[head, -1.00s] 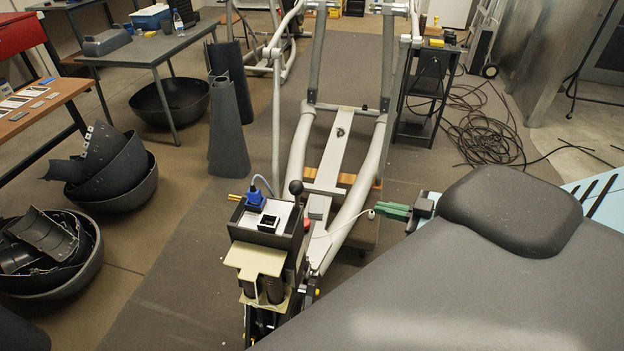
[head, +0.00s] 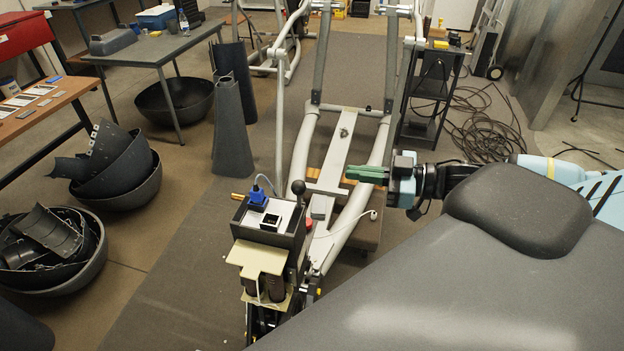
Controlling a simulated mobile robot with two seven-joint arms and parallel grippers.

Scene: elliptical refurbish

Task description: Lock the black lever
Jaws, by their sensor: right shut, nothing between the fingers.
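The black lever (head: 298,188) has a round black knob and stands up at the back right corner of a dark box (head: 268,222), near the middle of the head view. Its lower part is largely hidden by the box. My right gripper (head: 348,174), with green fingers, is shut and empty. It points left, appears slightly higher in the picture than the knob, and is to its right with a clear gap. My left gripper is not in view.
A blue plug (head: 257,197) with a cable sits on the box top. The grey elliptical frame (head: 300,150) rises behind it. Black bowls (head: 122,185) lie at the left, a cart (head: 432,95) and coiled cable (head: 480,130) at the back right.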

